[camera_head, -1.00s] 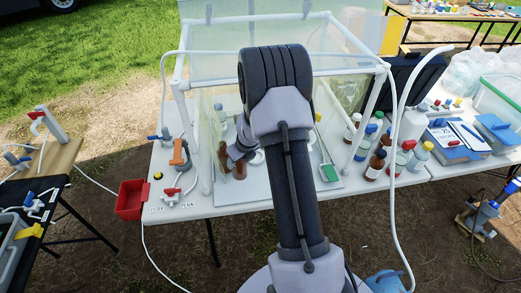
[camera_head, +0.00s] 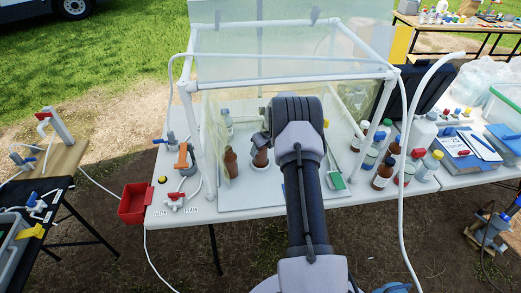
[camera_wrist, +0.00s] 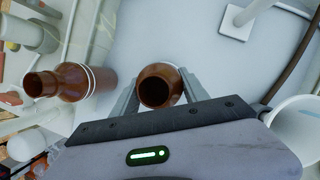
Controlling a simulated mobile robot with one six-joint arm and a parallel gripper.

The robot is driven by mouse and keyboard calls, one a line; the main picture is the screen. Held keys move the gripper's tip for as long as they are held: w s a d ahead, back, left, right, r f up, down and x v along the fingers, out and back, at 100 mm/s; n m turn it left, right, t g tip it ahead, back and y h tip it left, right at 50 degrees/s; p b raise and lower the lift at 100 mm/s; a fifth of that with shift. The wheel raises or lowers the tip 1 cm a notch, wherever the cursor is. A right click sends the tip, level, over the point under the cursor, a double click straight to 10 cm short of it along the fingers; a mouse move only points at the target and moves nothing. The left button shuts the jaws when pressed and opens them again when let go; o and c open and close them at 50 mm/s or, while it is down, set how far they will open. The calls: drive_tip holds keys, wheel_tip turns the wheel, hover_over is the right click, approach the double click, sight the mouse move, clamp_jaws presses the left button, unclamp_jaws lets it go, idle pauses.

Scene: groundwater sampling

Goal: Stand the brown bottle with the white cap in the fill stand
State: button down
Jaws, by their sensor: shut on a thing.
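My gripper (camera_head: 262,143) is shut on a brown bottle (camera_wrist: 158,88) inside the clear-sided enclosure. The wrist view looks onto this bottle's open mouth between the two fingers, and no cap shows on it. In the head view the held bottle (camera_head: 260,158) is partly hidden by my wrist. A pale round piece shows around its lower part; whether the bottle rests in it I cannot tell. A second uncapped brown bottle (camera_head: 230,163) stands just left of it, also in the wrist view (camera_wrist: 72,82). A white-capped brown bottle (camera_head: 360,135) stands outside, to the right.
The white pipe frame (camera_head: 290,82) surrounds the work area. A green-ended tool (camera_head: 337,181) lies right of my arm. Several capped bottles (camera_head: 383,174) crowd the table on the right. A red bin (camera_head: 133,202) hangs at the left edge. A white cup-like shape (camera_wrist: 297,128) is close on the wrist view's right.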

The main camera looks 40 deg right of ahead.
drive_tip(key=shift+f, duration=0.15)
drive_tip(key=c, duration=0.6)
unclamp_jaws()
